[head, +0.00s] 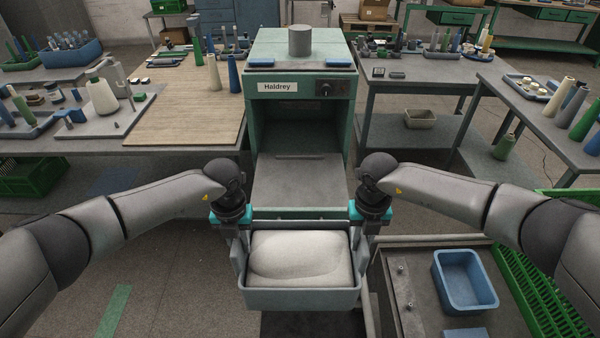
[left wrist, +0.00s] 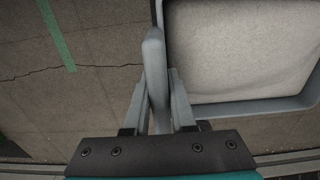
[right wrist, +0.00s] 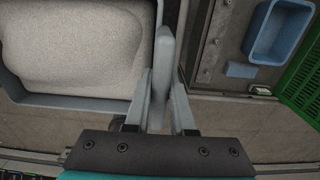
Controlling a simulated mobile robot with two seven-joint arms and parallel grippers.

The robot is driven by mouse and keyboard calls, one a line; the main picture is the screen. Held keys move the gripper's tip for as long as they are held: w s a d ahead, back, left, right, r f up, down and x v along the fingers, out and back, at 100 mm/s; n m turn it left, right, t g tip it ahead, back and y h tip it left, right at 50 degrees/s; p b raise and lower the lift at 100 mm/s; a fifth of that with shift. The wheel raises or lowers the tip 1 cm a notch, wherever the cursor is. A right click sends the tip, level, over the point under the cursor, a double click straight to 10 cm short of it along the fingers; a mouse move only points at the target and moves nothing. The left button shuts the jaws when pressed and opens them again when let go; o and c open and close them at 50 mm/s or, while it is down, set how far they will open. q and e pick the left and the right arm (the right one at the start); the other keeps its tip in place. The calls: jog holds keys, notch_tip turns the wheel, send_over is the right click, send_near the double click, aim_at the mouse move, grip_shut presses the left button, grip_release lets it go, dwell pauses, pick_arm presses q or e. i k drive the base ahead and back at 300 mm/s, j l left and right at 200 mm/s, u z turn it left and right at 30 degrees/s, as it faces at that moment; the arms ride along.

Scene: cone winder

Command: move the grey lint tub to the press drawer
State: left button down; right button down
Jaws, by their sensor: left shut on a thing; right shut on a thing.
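The grey lint tub (head: 300,298) is filled with pale lint and hangs level between my two grippers in the head view. My left gripper (head: 236,246) is shut on its left handle, and the fingers show on both sides of that handle in the left wrist view (left wrist: 157,100). My right gripper (head: 366,244) is shut on its right handle, as the right wrist view (right wrist: 160,100) also shows. The green press, labelled Haldrey (head: 278,87), stands just beyond the tub.
A low grey cart (head: 415,312) with a blue bin (head: 465,282) stands right of the tub, beside a green crate (head: 530,270). Tables with cones flank the press, including a wooden board (head: 190,110) on the left. Floor on the left is open.

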aim_at(300, 179)
jog(key=i, duration=1.35)
